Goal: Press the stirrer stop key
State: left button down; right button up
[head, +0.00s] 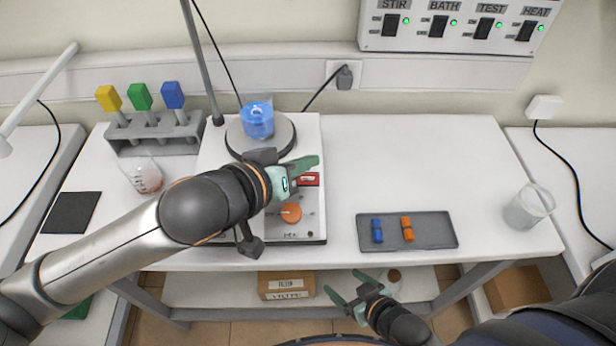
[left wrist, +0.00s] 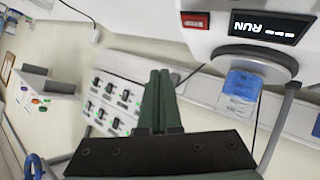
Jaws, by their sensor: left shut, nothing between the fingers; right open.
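The white stirrer (head: 309,137) stands on the table with a round plate (head: 234,143) that carries a beaker of blue liquid (head: 258,121). A red key (head: 309,180) is on its front panel, above an orange knob (head: 290,213). In the left wrist view the red key (left wrist: 195,20) is beside a dark display (left wrist: 270,28) reading RUN. My left gripper (head: 316,161) is shut and empty over the panel, close to the red key; contact cannot be told. Its closed fingers (left wrist: 160,74) appear apart from the key in the wrist view. My right gripper (head: 345,285) is open and empty, low in front of the table.
A rack (head: 155,140) with yellow, green and blue-topped items and a beaker (head: 145,178) stand left. A grey tray (head: 440,243) with blue and orange pieces and a clear beaker (head: 528,208) are right. A switch box (head: 460,45) hangs on the wall.

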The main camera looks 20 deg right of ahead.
aim_at(314, 175)
pick_arm(q)
jog(key=f+b, duration=0.1)
jog(key=w+f+b, duration=0.1)
jog(key=f+b, duration=0.2)
jog(key=b, duration=0.1)
jog(key=shift+w+d+f, duration=0.2)
jog(key=shift+w+f, duration=0.05)
jog(key=shift+f, duration=0.15)
jog(key=shift+w+d+f+b, duration=0.1)
jog(key=shift+w+f+b, duration=0.15)
jog(key=shift+f, duration=0.3)
jog(key=shift+w+d+f+b, duration=0.15)
jog(key=shift+w+f, duration=0.1)
jog(key=shift+f, duration=0.25)
jog(key=shift+a, duration=0.1)
jog(key=shift+f, duration=0.2)
dwell(0.6)
jog(key=shift+w+f, duration=0.1)
jog(key=shift+f, duration=0.15)
jog(key=shift+w+f, duration=0.15)
jog(key=shift+f, duration=0.25)
dwell(0.8)
jog(key=shift+s+r+p, duration=0.3)
jog(key=shift+r+p, duration=0.5)
jog(key=shift+p, duration=0.3)
